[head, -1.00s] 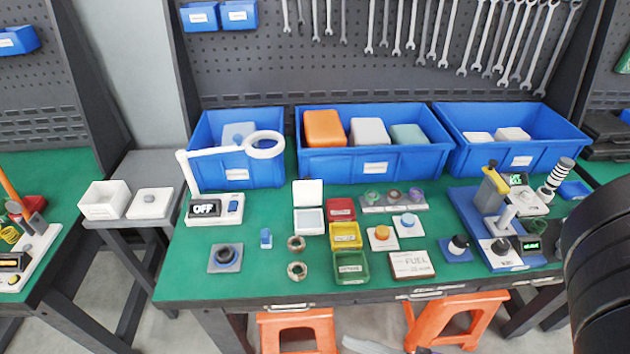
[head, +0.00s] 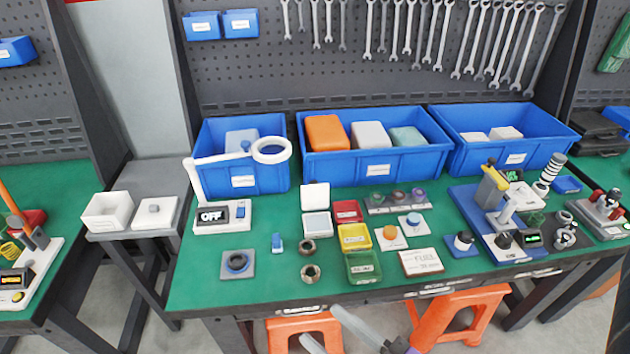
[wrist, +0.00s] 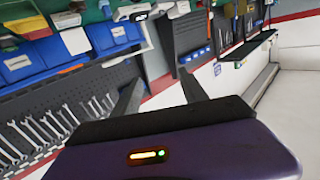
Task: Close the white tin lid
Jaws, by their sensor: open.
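The white tin stands open near the middle of the green table in the head view. Its white lid (head: 315,197) is raised at the back of its base (head: 317,225), whose pale inside shows. My gripper (head: 319,323) is at the bottom edge of the head view, in front of the table and well apart from the tin. In the wrist view my gripper (wrist: 160,77) has its two dark fingers spread, with nothing between them.
Red (head: 346,211), yellow (head: 354,237) and green (head: 362,267) trays stand right of the tin. Metal rings (head: 308,247) lie in front. A white lamp (head: 222,215) is to the left, blue bins (head: 375,160) behind. Orange stools (head: 460,315) sit under the front edge.

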